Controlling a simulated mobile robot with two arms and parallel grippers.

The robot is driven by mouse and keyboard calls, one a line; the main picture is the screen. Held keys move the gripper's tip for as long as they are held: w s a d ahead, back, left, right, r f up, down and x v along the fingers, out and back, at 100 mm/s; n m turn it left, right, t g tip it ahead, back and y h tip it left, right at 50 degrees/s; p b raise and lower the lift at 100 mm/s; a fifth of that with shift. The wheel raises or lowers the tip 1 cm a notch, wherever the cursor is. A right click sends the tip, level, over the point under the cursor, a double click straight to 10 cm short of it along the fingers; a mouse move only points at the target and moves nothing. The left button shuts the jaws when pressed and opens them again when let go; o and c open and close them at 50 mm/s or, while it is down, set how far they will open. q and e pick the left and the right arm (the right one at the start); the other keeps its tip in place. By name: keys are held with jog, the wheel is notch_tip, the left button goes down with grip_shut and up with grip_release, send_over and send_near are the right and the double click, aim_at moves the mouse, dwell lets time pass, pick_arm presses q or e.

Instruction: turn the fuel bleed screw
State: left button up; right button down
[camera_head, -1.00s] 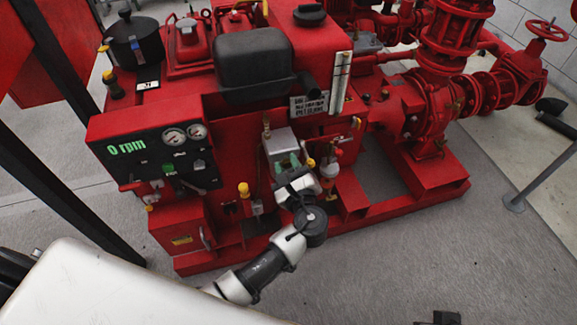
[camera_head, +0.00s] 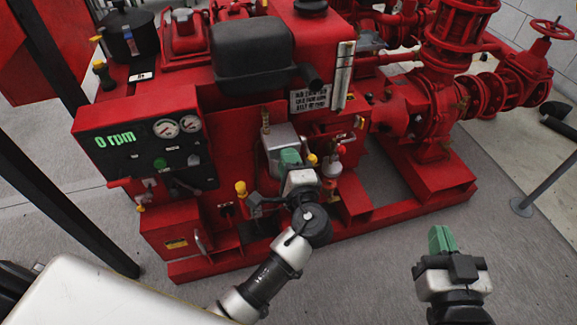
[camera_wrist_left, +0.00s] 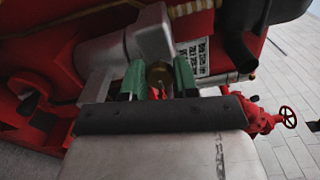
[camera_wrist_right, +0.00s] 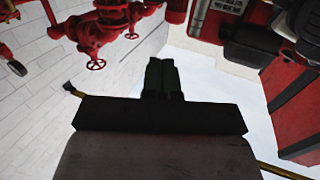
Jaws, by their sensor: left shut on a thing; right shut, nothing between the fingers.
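In the left wrist view, a small brass-coloured round part (camera_wrist_left: 160,75), which looks like the fuel bleed screw, sits between the green fingers of my left gripper (camera_wrist_left: 158,80). The gripper is shut on it, beside a grey housing (camera_wrist_left: 120,55). In the head view, my left gripper (camera_head: 290,158) is in front of the grey housing (camera_head: 281,138) on the engine's near side and hides the screw. My right gripper (camera_head: 441,238) is shut and empty, raised over the floor at the lower right. Its closed green fingers also show in the right wrist view (camera_wrist_right: 162,75).
A control panel (camera_head: 150,145) reading 0 rpm is left of the left gripper. A red-topped clear bowl (camera_head: 331,165) and yellow-capped parts are close to it. Red pump pipework (camera_head: 435,95) stands at the right. The grey floor (camera_head: 370,265) in front is open.

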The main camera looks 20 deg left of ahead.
pick_arm(q)
jog(key=shift+n+b, duration=0.45)
jog(key=shift+n, duration=0.45)
pick_arm(e)
jog(key=shift+s+a+r+t+y, duration=0.1)
jog(key=shift+r+t+y, duration=0.1)
jog(key=shift+r+t, duration=0.45)
jog(key=shift+a+r+t+y, duration=0.15)
jog(key=shift+r+t+y, duration=0.05)
jog(key=shift+r+t, duration=0.45)
jog(key=shift+s+a+r+t+y, duration=0.1)
jog(key=shift+r+t+y, duration=0.1)
jog(key=shift+r+t, duration=0.4)
jog(key=shift+r, duration=0.1)
pick_arm(q)
jog(key=o, duration=0.6)
jog(key=shift+o, duration=0.2)
jog(key=shift+s, duration=0.1)
pick_arm(e)
jog(key=shift+w, duration=0.1)
